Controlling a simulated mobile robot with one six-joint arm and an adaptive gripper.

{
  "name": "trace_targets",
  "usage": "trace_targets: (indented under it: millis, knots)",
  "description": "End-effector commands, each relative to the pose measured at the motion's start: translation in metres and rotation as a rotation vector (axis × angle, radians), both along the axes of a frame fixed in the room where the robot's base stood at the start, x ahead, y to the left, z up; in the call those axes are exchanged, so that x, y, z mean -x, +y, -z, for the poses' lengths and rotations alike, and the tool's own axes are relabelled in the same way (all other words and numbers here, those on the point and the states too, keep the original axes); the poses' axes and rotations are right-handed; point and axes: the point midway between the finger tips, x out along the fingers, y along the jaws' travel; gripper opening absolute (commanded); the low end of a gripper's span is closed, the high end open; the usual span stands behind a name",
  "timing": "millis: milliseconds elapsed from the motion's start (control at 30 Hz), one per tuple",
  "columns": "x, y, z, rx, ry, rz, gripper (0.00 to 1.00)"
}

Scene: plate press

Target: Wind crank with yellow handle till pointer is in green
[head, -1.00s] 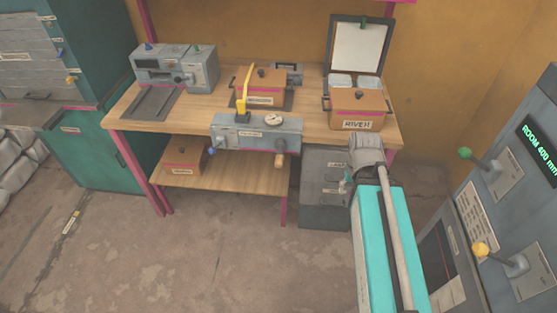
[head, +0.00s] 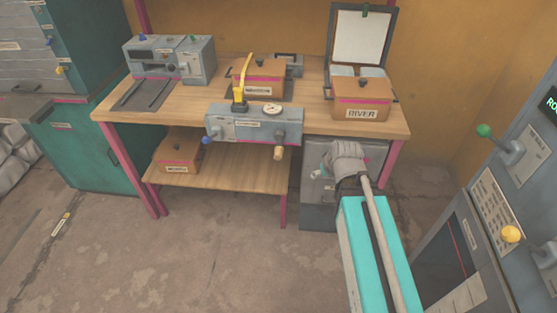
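A grey box (head: 225,125) with a label is fixed at the front edge of the wooden bench. A tall yellow handle (head: 242,75) stands up from a dark base on its top left. A round white dial (head: 272,109) sits on its top right; its pointer and any green zone are too small to read. A blue knob (head: 207,140) and a wooden knob (head: 279,152) stick out in front. My arm reaches up from the lower right, ending in a grey joint right of the box and apart from it. My gripper's fingers do not show.
The bench (head: 115,108) also bears a grey machine (head: 168,60), a lidded box marked RIVER (head: 361,98) and another lidded box (head: 258,78). A panel at right has a green-knobbed lever (head: 485,131) and a yellow-knobbed lever (head: 510,234).

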Motion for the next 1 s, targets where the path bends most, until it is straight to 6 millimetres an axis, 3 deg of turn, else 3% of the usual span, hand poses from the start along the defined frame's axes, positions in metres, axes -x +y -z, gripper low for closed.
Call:
trace_targets:
  millis: [33, 300, 600, 1000]
  knots:
    - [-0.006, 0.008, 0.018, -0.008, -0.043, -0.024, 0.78]
    - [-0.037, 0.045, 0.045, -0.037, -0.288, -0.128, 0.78]
    - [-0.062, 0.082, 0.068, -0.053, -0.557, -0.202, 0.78]
    - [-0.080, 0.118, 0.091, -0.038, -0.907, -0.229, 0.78]
